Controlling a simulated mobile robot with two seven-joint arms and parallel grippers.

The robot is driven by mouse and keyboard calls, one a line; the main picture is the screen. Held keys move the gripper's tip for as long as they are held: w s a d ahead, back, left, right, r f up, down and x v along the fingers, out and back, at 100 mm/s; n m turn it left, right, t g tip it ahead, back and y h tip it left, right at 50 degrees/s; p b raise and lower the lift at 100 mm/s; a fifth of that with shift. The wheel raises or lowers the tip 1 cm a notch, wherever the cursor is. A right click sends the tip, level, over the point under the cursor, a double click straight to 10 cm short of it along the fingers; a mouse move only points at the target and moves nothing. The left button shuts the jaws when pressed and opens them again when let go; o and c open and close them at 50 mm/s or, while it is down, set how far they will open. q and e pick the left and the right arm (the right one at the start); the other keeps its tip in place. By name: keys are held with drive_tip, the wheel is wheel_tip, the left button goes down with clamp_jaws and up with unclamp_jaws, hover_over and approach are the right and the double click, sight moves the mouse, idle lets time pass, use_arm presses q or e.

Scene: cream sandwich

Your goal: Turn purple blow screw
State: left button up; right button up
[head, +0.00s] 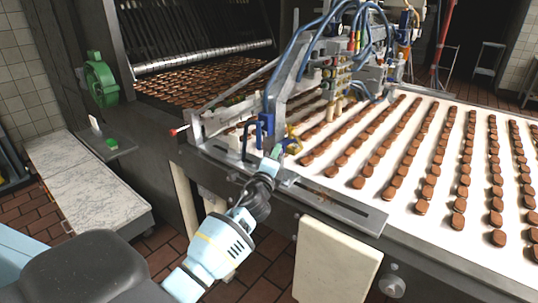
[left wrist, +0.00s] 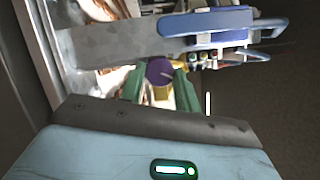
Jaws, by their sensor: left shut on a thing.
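The purple blow screw (left wrist: 160,71) is a round purple knob, seen in the left wrist view between the two green fingers of my left gripper (left wrist: 159,78). The fingers are closed on it from both sides. In the head view, my left gripper (head: 276,153) reaches up to the front edge of the depositing machine (head: 285,95), just right of a blue handle (head: 267,130). The screw is too small and covered to make out there. My right gripper is not in view.
A conveyor (head: 400,185) with rows of brown sandwich pieces runs to the right. Blue hoses (head: 300,45) and fittings crowd above the gripper. A grey metal rail (head: 335,205) edges the conveyor. A blue bar (left wrist: 205,25) lies close beyond the fingers. A green handwheel (head: 101,80) is at left.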

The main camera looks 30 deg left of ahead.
use_arm(q)
drive_tip(key=n+g, duration=0.1)
drive_tip(key=n, duration=0.2)
drive_tip(key=n+g+h, duration=0.1)
drive_tip(key=n, duration=0.2)
drive_tip(key=r+n+g, duration=0.1)
drive_tip(key=n, duration=0.2)
drive_tip(key=shift+a+h, duration=0.1)
drive_tip(key=shift+h, duration=0.2)
drive_tip(key=shift+f+n+g, duration=0.1)
drive_tip(key=shift+n+g, duration=0.2)
drive_tip(key=o, duration=1)
drive_tip(key=shift+v, duration=3.9)
